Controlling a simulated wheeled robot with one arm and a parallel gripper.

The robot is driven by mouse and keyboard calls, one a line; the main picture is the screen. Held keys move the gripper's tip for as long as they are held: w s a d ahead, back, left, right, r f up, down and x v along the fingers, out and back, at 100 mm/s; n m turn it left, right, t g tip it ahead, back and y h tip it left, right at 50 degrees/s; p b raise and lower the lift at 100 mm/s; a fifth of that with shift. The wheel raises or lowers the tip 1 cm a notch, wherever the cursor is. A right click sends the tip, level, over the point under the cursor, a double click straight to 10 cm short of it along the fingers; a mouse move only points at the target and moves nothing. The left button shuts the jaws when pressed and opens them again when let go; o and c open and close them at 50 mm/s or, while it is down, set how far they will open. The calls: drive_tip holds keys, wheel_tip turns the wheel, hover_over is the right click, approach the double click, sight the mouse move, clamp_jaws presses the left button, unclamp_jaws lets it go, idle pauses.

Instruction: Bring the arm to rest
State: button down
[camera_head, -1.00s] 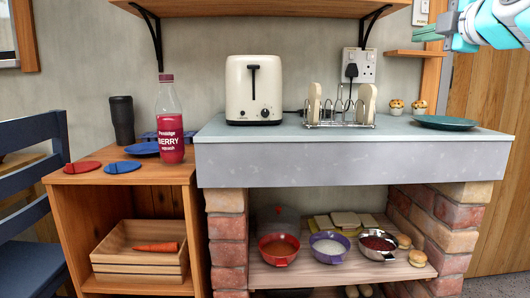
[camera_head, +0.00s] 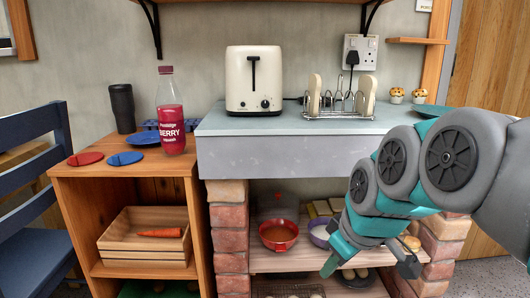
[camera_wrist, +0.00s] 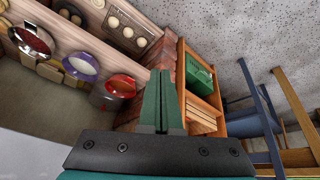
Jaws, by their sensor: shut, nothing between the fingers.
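My arm is folded in front of the right side of the brick plinth in the head view. My gripper (camera_head: 330,266) hangs at its lower end, pointing down, in front of the lower shelf. The wrist view shows the gripper's two green fingers (camera_wrist: 163,102) pressed together with nothing between them. The fingers appear in front of the floor-level area between the plinth and the wooden cabinet.
The grey plinth top (camera_head: 290,125) holds a toaster (camera_head: 253,80) and a toast rack (camera_head: 340,105). A red bowl (camera_head: 278,235) and purple bowl (camera_head: 320,232) stand on the shelf (camera_head: 285,262) near my gripper. A cabinet (camera_head: 125,192) and blue chair (camera_head: 35,240) are at left.

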drive_tip(key=s+d+f+m+g+h, duration=0.1)
drive_tip(key=s+f+m+g, duration=0.2)
drive_tip(key=s+f, duration=0.3)
drive_tip(key=s+d+f+m+g+h+p, duration=0.1)
drive_tip(key=s+f, duration=0.5)
drive_tip(key=s, duration=0.8)
drive_tip(key=d+m+g, duration=0.1)
drive_tip(key=m+g, duration=0.1)
drive_tip(key=m, duration=0.1)
drive_tip(key=shift+d+f, duration=0.15)
drive_tip(key=shift+f, duration=0.15)
